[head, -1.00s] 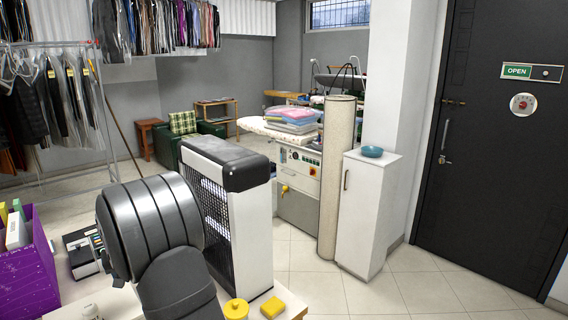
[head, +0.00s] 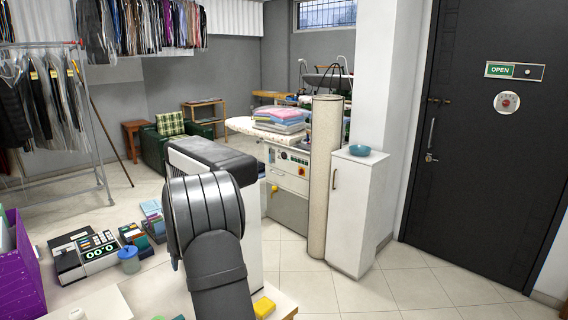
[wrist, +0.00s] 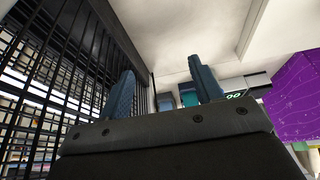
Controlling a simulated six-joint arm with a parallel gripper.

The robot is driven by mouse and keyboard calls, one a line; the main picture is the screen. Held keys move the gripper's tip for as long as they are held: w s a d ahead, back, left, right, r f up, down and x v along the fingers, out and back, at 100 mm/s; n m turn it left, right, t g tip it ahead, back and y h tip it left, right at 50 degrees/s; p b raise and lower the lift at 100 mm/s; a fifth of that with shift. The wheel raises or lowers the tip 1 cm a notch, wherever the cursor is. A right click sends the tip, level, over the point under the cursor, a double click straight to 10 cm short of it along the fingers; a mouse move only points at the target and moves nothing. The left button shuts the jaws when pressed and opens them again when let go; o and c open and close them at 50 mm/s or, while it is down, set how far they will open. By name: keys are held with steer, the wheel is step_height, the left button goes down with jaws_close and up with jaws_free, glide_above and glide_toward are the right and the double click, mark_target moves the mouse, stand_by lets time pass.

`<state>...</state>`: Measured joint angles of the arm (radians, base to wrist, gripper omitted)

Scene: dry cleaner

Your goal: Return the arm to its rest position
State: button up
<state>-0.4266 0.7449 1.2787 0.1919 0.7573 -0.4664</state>
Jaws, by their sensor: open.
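My gripper shows in the wrist view (wrist: 160,65). Its two blue fingers stand apart with nothing held between them. In the head view my dark grey arm rises at the front middle, in front of the black-topped white unit (head: 212,158). The gripper itself is mostly or wholly hidden there behind the arm. In the wrist view a black grille (wrist: 60,75) stands close beside the left finger; I cannot tell whether they touch.
The counter at left holds a cash register (head: 84,255), a blue jar (head: 129,260), a purple box (head: 20,270) and small stacked packs (head: 152,218). A yellow block (head: 264,307) lies right of my arm. Open tiled floor (head: 400,290) lies to the right.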

steer(key=a+f, duration=0.6)
steer(key=a, duration=0.3)
steer(key=shift+s+a, duration=0.15)
steer(key=shift+a, duration=0.1)
steer(key=d+r, duration=0.6)
steer(key=d, duration=0.4)
steer(key=s+a+r+m, duration=0.1)
steer(key=s+a+r, duration=0.1)
steer(key=s+a, duration=0.3)
steer(key=shift+s+a+h, duration=0.3)
steer(key=shift+s+a, duration=0.05)
steer(key=shift+a, duration=1.4)
steer(key=shift+d, duration=0.1)
